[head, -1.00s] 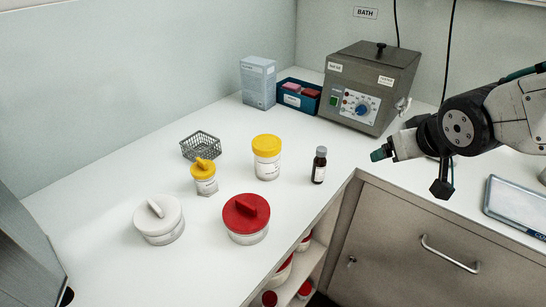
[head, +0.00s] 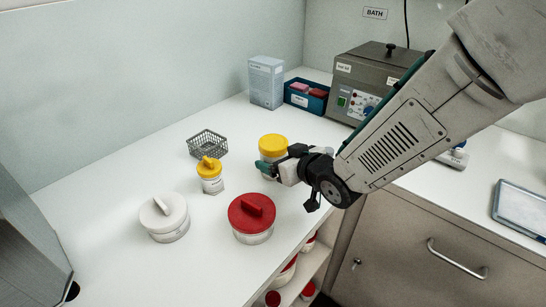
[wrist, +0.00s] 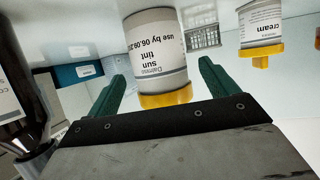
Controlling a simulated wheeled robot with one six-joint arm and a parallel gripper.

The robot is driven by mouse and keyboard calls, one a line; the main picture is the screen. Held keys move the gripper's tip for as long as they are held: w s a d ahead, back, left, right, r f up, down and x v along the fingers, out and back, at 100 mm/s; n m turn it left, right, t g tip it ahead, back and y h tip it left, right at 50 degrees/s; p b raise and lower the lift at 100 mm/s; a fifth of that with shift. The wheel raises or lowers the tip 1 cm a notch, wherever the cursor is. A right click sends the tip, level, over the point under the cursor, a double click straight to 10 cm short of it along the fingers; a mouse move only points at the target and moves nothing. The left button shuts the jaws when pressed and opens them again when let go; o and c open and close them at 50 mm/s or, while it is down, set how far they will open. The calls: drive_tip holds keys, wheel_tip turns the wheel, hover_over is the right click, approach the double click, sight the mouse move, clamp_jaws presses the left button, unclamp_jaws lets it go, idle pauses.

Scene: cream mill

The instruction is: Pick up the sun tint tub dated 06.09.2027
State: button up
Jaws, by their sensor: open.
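The sun tint tub (head: 272,146) is a white jar with a yellow lid, upright on the white counter. My gripper (head: 268,169) is at its lower side and hides part of it. In the wrist view the tub (wrist: 153,45) appears upside down. Its label reads "sun tint" and "use by 06.09.20", with the last digits turned out of sight. My open gripper (wrist: 160,82) has one green finger on each side of the tub in the picture. I cannot tell whether the fingertips reach past it or touch it.
A brown bottle (wrist: 18,75) stands close on the left in the wrist view. A small yellow-lidded cream tub (head: 211,183), a wire basket (head: 208,143), a red-lidded jar (head: 252,218) and a white-lidded jar (head: 164,217) stand nearby. The bath (head: 362,75) is behind.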

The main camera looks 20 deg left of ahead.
drive_tip(key=shift+x, duration=1.6)
drive_tip(key=c, duration=1.2)
drive_tip(key=shift+r, duration=0.1)
